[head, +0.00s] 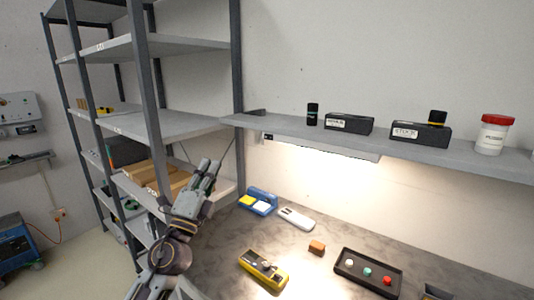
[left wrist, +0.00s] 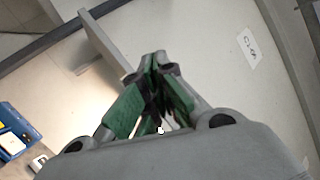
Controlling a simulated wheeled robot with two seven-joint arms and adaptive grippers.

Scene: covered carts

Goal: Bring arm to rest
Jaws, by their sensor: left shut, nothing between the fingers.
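My left arm comes in from the lower left of the head view. Its gripper (head: 211,168) points up and away, in front of the shelving rack and left of the lit workbench. In the left wrist view the green-padded fingers (left wrist: 158,66) meet at their tips, shut with nothing between them. The gripper touches no object that I can see. My right gripper is not in either view.
The grey rack (head: 150,85) stands close behind my left gripper. The bench (head: 330,237) holds a yellow meter (head: 263,268), a blue device (head: 258,201), a brown block (head: 317,247) and a button tray (head: 366,272). A wall shelf (head: 400,149) hangs above it.

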